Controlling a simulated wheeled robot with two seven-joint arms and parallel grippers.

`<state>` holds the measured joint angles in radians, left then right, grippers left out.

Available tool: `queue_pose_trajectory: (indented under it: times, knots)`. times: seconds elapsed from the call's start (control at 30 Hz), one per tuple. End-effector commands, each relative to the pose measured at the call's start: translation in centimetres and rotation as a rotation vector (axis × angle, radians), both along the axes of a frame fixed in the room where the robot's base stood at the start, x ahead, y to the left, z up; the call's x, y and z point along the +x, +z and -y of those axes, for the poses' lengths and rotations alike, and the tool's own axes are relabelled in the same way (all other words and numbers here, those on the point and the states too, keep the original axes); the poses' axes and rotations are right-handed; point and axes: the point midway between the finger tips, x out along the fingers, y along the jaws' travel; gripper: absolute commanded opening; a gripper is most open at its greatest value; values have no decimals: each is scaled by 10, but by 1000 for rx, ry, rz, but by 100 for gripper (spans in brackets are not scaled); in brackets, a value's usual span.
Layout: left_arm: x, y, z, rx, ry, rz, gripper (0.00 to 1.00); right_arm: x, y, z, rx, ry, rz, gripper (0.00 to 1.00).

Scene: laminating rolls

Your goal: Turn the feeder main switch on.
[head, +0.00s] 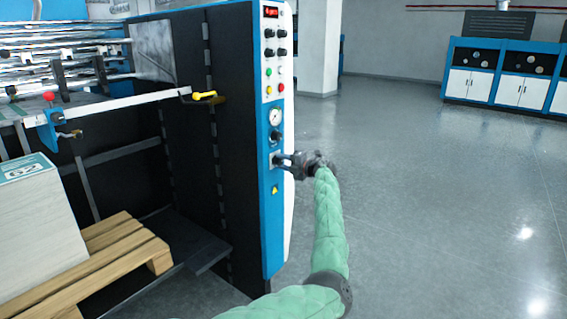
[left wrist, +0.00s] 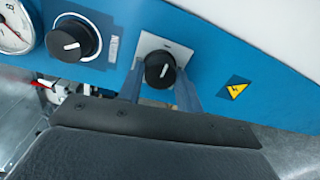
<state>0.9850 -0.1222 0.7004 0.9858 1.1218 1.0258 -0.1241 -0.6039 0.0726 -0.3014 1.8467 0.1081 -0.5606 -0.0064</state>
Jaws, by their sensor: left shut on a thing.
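The feeder main switch is a black rotary knob with a white pointer line on a light square plate. In the left wrist view the knob (left wrist: 160,70) sits between my left gripper's fingers (left wrist: 160,92), which are shut on it. The pointer line is tilted only a little from the plate's axis. In the head view my left gripper (head: 284,160) is at the blue panel (head: 267,222), below the gauge, and covers most of the knob. The light plate (head: 274,159) shows beside it. My right gripper is in neither view.
A wooden pallet (head: 110,245) with a paper stack stands at left. The floor at right is clear.

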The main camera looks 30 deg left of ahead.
Motion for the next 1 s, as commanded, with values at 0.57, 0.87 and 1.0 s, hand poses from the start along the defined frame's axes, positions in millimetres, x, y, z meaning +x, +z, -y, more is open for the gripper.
queue_pose_trajectory:
  times: [0.57, 0.87, 1.0]
  knots:
    - [0, 0, 1, 0, -1, 1, 57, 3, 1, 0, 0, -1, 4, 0]
    - [-1, 1, 35, -1, -3, 1, 57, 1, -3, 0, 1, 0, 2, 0]
    - [-3, 2, 56, -2, -3, 1, 57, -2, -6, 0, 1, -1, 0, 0]
